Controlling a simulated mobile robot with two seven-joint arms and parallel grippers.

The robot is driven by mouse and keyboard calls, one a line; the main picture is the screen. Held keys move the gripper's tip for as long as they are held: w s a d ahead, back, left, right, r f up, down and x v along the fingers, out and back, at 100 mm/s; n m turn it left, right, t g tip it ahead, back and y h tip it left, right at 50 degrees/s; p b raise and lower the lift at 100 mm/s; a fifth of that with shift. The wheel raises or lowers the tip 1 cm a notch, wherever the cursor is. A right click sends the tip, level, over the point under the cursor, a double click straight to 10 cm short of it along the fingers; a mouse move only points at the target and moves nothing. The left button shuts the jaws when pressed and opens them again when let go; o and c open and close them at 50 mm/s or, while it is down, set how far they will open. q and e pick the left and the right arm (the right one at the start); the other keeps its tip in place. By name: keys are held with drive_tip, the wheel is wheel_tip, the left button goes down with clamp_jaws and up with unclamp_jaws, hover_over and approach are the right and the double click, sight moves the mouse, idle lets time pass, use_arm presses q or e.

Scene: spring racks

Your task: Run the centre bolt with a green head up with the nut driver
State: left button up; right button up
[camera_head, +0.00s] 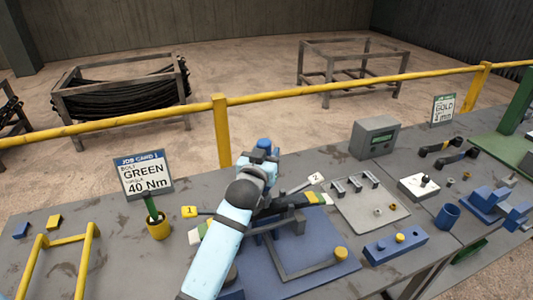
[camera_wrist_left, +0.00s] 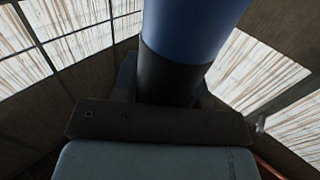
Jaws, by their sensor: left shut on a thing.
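My left gripper (camera_head: 262,158) is over the blue fixture (camera_head: 310,262) in the middle of the bench. It is shut on a thick upright cylinder with a blue upper part and black lower part, which looks like the nut driver (camera_wrist_left: 190,45). Its blue top (camera_head: 264,143) shows above my gripper in the head view. The lower end of the driver is hidden by my arm. A dark stack of spring leaves (camera_head: 284,204) with a yellow and a green mark lies just beyond my arm. I cannot make out the green bolt head. My right gripper is not in view.
The job card (camera_head: 145,175), reading green and 40 Nm, stands on the left. A grey tray (camera_head: 372,214), a blue block (camera_head: 397,249) and a grey box (camera_head: 375,137) are on the right. A yellow rail (camera_head: 350,86) runs behind the bench.

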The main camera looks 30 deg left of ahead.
sight(267, 139)
use_arm(q)
drive_tip(key=shift+s+f+b, duration=0.1)
drive_tip(key=shift+f+b, duration=0.35)
drive_tip(key=shift+f, duration=0.9)
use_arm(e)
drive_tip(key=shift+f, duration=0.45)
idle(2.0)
use_arm(q)
wheel_tip(267, 139, up, 2)
drive_tip(key=shift+r+p, duration=0.1)
drive_tip(key=shift+p, duration=0.95)
wheel_tip(267, 139, up, 4)
drive_tip(key=p, duration=0.3)
drive_tip(key=shift+f, duration=0.25)
drive_tip(key=shift+r+p, duration=0.8)
drive_tip(key=shift+r, duration=0.1)
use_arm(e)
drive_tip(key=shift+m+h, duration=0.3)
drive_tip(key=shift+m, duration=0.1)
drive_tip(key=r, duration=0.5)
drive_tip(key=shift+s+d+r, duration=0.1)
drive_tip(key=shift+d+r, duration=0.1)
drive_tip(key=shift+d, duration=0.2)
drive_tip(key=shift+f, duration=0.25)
use_arm(q)
drive_tip(key=shift+f, duration=0.1)
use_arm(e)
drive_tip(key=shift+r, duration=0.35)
